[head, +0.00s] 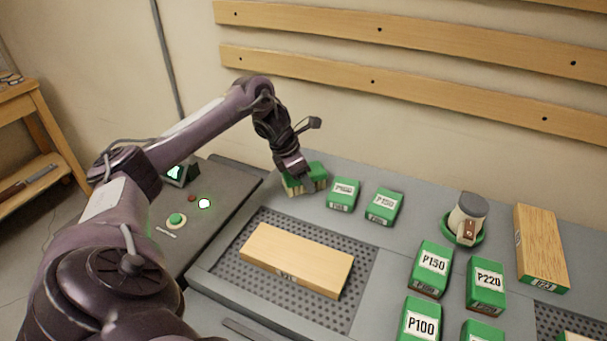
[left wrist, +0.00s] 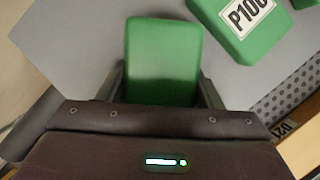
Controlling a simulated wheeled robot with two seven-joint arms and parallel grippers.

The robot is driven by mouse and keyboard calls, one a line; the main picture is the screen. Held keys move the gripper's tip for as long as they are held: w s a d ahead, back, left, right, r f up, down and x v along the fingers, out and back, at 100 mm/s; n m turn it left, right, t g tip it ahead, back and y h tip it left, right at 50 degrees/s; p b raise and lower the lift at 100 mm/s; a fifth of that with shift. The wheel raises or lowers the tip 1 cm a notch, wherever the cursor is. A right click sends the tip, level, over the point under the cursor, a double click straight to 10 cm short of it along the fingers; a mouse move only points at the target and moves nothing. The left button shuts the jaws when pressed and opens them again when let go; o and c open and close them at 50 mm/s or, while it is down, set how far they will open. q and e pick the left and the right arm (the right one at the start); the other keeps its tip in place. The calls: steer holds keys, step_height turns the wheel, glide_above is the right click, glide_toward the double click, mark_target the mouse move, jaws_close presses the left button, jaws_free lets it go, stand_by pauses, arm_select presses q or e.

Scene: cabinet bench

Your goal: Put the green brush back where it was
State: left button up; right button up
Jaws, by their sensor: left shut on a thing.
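The green brush (head: 316,174) has a green top and a tan lower side. It is at the back left of the grey bench (head: 262,192). My left gripper (head: 303,177) is shut on it from above, and the fingers partly cover it. In the left wrist view, the plain green top of the brush (left wrist: 163,50) sits between the two fingers of my left gripper (left wrist: 163,92). The brush is at bench level or just above it; I cannot tell if it touches. My right gripper is not in view.
A green labelled block (head: 343,194) stands just right of the brush, with another (head: 384,205) beyond it. A wooden block (head: 296,259) lies on the perforated panel. Several labelled green blocks, a cup-like tool (head: 467,217) and a wooden board (head: 541,246) are at right.

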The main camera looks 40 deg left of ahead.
arm_select(q)
steer(key=o, duration=0.9)
steer(key=shift+f, duration=0.1)
steer(key=shift+o, duration=0.2)
steer(key=shift+r, duration=0.2)
steer(key=shift+a+r, duration=0.1)
steer(key=shift+r, duration=0.1)
steer(key=p+v, duration=0.3)
steer(key=v, duration=0.7)
steer(key=shift+r, duration=0.15)
steer(key=shift+s+r+p, duration=0.3)
steer(key=shift+s+r, duration=0.05)
steer(key=shift+r, duration=0.25)
steer(key=shift+f, duration=0.1)
